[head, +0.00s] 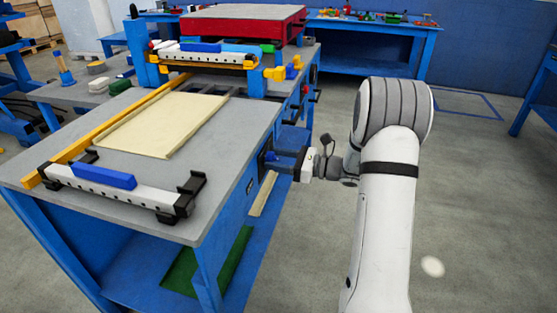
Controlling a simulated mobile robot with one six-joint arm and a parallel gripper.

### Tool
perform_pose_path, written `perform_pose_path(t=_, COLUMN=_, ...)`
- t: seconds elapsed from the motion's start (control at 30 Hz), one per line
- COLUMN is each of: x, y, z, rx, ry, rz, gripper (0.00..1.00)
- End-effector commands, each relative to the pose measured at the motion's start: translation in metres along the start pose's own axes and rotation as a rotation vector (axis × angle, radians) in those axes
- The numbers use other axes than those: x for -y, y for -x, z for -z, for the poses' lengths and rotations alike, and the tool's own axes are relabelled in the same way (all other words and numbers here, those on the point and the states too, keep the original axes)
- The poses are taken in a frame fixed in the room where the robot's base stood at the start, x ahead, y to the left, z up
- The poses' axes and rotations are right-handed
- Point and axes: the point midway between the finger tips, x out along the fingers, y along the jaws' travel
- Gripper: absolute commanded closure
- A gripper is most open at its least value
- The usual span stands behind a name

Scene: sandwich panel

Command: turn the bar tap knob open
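My arm reaches in from the right, and my gripper (283,163) is at the right side face of the grey-topped blue workbench. It points left at the bench edge. A small dark and blue fitting (269,156) on that side face is right at the fingertips; it may be the bar tap knob, but it is too small to be sure. I cannot tell whether the fingers touch it or are closed around it. More small knobs (306,89) sit further back along the same side, one with red on it.
On the bench top (225,150) lie a cream panel (165,124), a yellow rail (110,135) and a white bar with a blue block (103,177). A roller-like machine (205,58) and a red box (245,25) stand behind. The floor (470,180) at right is clear.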

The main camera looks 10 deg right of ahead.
Motion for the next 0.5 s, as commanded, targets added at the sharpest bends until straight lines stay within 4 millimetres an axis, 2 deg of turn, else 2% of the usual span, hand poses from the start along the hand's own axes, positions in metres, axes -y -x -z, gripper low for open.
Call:
perform_pose_path(t=0.07, x=-0.0001, y=-0.0001, z=0.0000, rx=0.000, ry=0.000, rz=0.000, gripper=0.52)
perform_pose_path(t=0.5, x=-0.0001, y=0.0002, z=0.0001, rx=0.000, ry=0.000, rz=0.000, gripper=0.88)
